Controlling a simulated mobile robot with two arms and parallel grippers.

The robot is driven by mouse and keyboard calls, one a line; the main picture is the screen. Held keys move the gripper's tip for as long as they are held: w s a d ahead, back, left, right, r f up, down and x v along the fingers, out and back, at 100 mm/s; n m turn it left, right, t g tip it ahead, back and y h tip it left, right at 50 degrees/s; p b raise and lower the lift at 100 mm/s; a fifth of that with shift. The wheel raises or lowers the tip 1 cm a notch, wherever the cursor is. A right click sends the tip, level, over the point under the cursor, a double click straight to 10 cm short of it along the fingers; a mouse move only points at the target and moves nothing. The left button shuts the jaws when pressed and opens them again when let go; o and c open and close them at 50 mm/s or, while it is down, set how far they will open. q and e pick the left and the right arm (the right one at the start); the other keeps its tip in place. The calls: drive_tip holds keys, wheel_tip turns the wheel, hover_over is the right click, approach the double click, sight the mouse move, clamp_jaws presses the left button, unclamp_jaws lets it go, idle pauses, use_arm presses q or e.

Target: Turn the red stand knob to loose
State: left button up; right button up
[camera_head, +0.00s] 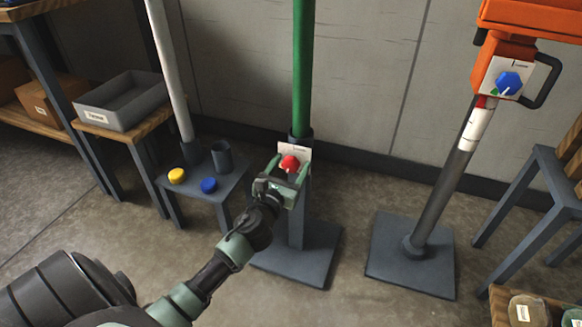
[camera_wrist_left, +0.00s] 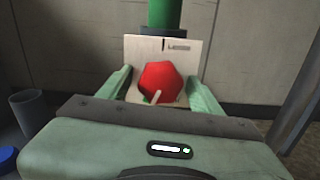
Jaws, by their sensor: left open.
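The red stand knob (camera_head: 289,164) sits on a pale plate (camera_head: 299,150) at the foot of the green pole (camera_head: 303,70). In the left wrist view the red knob (camera_wrist_left: 162,82) is faceted, with a light pointer on its lower front. The plate (camera_wrist_left: 186,52) behind it has a dark mark and a small label, too small to read. My left gripper (camera_head: 288,174) is open, with its fingers on either side of the knob; gaps show between them and the knob in the wrist view. My right gripper is not in view.
A second stand with a blue knob (camera_head: 508,83) and an orange head stands at the right. A small table (camera_head: 215,185) with yellow and blue caps is left of the green pole. A grey bin (camera_head: 122,100) stands at the left, a dark table (camera_head: 563,180) at the right.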

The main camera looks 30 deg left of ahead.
use_arm(q)
drive_tip(key=shift+c, duration=0.4)
drive_tip(key=c, duration=1.3)
